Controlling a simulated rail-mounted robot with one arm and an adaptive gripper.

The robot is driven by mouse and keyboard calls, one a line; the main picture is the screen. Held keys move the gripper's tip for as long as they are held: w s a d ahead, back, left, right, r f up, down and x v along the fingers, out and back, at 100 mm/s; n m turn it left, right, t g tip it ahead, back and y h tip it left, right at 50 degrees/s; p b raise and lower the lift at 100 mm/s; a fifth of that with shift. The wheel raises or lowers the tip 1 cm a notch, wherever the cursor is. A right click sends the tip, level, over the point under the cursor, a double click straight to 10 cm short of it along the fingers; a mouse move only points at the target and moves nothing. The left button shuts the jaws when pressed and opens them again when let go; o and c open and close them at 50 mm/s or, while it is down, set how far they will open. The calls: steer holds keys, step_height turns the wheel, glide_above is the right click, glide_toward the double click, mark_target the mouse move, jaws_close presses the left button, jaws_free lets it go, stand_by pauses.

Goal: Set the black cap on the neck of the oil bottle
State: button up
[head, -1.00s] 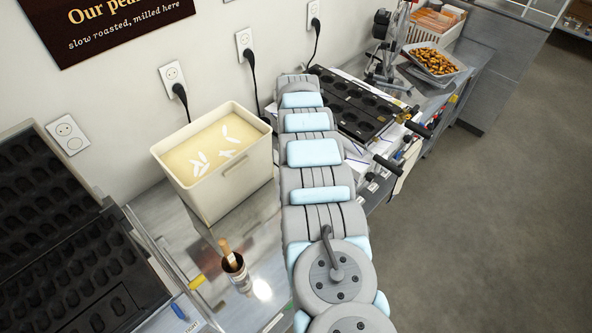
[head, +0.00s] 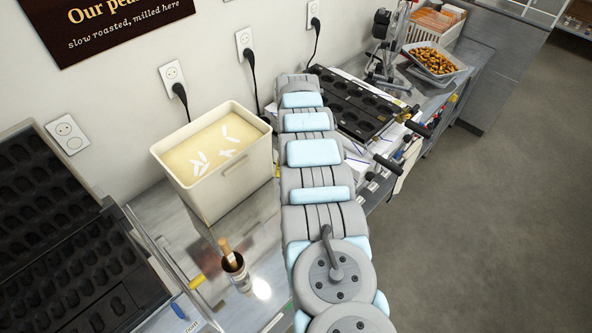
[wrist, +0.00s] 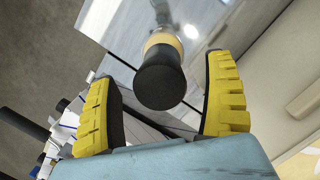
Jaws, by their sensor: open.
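In the wrist view, my gripper (wrist: 165,105) is open, with one yellow-padded finger on each side of the black cap (wrist: 160,80). Gaps show between the cap and both fingers. The cap is in line with a pale yellow, band-like part (wrist: 163,40), which I take to be the top of the oil bottle. The cap appears to sit on it, but the joint is hidden, so I cannot tell how it is seated. In the head view, my arm hides the gripper, and I cannot make out cap or bottle.
A cream bin (head: 232,178) with white pieces on its contents stands left of my arm. A dark cup with a brush (head: 235,268) is in front of it. A black moulded plate (head: 355,110) lies beyond my arm. Open floor is at right.

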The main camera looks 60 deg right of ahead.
steer(key=shift+o, duration=0.6)
steer(key=shift+r, duration=0.15)
steer(key=shift+w+d+r+b, duration=0.15)
steer(key=shift+r+b, duration=0.15)
steer(key=shift+r, duration=0.8)
steer(key=shift+w+d+r+b, duration=0.15)
steer(key=shift+r+b, duration=0.15)
steer(key=shift+r, duration=0.8)
steer(key=shift+d+r+b, duration=0.15)
steer(key=shift+r+b, duration=0.15)
steer(key=shift+r, duration=0.8)
